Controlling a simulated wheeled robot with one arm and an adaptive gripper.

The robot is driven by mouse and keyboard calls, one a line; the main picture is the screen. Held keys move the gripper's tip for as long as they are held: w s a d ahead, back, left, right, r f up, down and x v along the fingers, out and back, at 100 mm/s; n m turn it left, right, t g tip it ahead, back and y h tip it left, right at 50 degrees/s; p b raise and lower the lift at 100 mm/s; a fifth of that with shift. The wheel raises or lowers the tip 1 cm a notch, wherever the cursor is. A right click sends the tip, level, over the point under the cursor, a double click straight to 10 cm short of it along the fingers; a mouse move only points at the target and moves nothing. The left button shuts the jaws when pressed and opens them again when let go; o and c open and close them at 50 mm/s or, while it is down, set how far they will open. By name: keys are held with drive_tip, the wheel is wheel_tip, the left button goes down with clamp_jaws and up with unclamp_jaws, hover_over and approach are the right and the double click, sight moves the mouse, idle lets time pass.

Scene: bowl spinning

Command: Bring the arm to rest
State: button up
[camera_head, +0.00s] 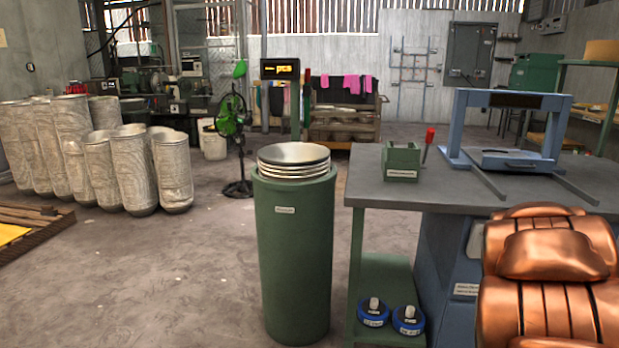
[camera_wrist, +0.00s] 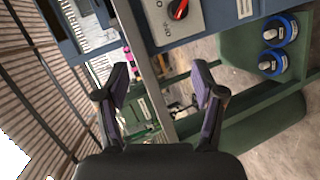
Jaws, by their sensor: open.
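My gripper (camera_wrist: 161,82) shows in the wrist view with its two dark fingers spread wide apart. It is open and nothing is between the fingers. Behind the fingers are a grey post and green frame bars, apart from them as far as I can tell. The gripper cannot be made out in the head view.
A grey workbench (camera_head: 400,190) carries a blue frame (camera_head: 462,125) and a green box (camera_head: 401,160). A green drum (camera_head: 293,255) with stacked metal discs (camera_head: 293,155) stands left of it. Two blue-rimmed items (camera_head: 408,320) sit on the low shelf. Floor at left centre is clear.

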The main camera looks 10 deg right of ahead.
drive_tip(key=s+a+r+m+g+y+p, duration=0.2)
drive_tip(key=s+a+r+m+g+p, duration=0.15)
drive_tip(key=s+a+p, duration=0.4)
drive_tip(key=s+a+r+m+g+y+p, duration=0.15)
drive_tip(key=s+a+r+p, duration=0.3)
drive_tip(key=a, duration=0.55)
drive_tip(key=s+a+r+m+g+y+p, duration=0.25)
drive_tip(key=s+a+r+p, duration=0.25)
drive_tip(key=a+p, duration=0.3)
drive_tip(key=s+a+r+g+y+p, duration=0.1)
drive_tip(key=s+a+r+g+p, duration=0.1)
drive_tip(key=s+a+r+p, duration=0.2)
drive_tip(key=s+a+r+m+g+y+p, duration=0.1)
drive_tip(key=s+a+r+g+p, duration=0.2)
drive_tip(key=s+a, duration=0.8)
drive_tip(key=s+p, duration=0.1)
drive_tip(key=s, duration=0.3)
drive_tip(key=shift+r+g, duration=0.35)
drive_tip(key=shift+r, duration=0.05)
